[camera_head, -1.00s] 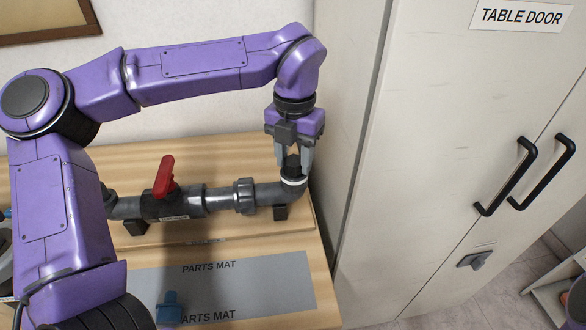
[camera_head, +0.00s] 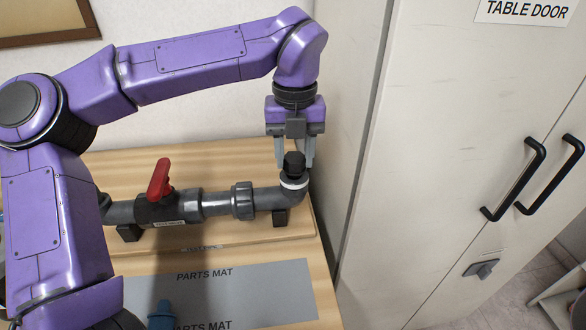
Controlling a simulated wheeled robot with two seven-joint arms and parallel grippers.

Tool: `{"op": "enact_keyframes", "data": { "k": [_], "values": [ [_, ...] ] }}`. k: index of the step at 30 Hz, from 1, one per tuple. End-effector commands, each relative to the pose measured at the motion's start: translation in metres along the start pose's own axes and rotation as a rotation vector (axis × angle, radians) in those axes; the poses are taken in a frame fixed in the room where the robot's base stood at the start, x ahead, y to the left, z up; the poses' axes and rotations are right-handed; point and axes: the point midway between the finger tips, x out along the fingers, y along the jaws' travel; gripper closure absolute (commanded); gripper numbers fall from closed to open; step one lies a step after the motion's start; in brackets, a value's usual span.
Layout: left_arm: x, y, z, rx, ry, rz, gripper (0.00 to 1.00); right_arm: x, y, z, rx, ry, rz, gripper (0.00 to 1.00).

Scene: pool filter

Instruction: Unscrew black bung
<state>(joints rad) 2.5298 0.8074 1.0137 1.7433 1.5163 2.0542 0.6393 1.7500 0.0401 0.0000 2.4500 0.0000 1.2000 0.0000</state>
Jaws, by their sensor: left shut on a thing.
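The black bung (camera_head: 294,164) stands upright at the top of the grey pipe elbow (camera_head: 294,192), at the right end of the pipe run. A white ring shows just below it on the elbow. My left gripper (camera_head: 295,160) points down from above with its fingers on either side of the bung, shut on it. My right gripper is not in view.
The pipe carries a red valve handle (camera_head: 160,178) and a grey union (camera_head: 243,200) on a wooden table. A grey parts mat (camera_head: 260,285) lies in front, with a blue fitting (camera_head: 161,316) on it. A tall white cabinet (camera_head: 440,150) stands close on the right.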

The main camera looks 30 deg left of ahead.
Motion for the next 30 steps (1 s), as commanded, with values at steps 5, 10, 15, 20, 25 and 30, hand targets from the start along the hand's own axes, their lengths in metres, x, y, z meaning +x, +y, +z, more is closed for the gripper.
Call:
{"op": "enact_keyframes", "data": {
  "k": [5,10,15,20,25,30],
  "values": [
    [-0.006,0.000,0.000,0.000,0.000,0.000,0.99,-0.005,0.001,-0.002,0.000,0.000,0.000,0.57],
    [-0.011,0.000,0.000,0.000,0.000,0.000,0.99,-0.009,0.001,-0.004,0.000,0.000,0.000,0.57],
    [-0.029,0.000,0.000,0.001,-0.001,0.000,0.99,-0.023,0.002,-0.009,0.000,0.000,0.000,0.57],
    [-0.044,0.000,0.000,0.001,-0.001,-0.001,0.99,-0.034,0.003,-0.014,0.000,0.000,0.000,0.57],
    [-0.046,0.000,0.000,0.001,0.000,0.000,0.99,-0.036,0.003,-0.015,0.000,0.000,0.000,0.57],
    [-0.045,0.000,0.000,0.001,0.000,0.000,0.99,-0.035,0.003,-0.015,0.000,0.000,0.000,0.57]
  ]
}}
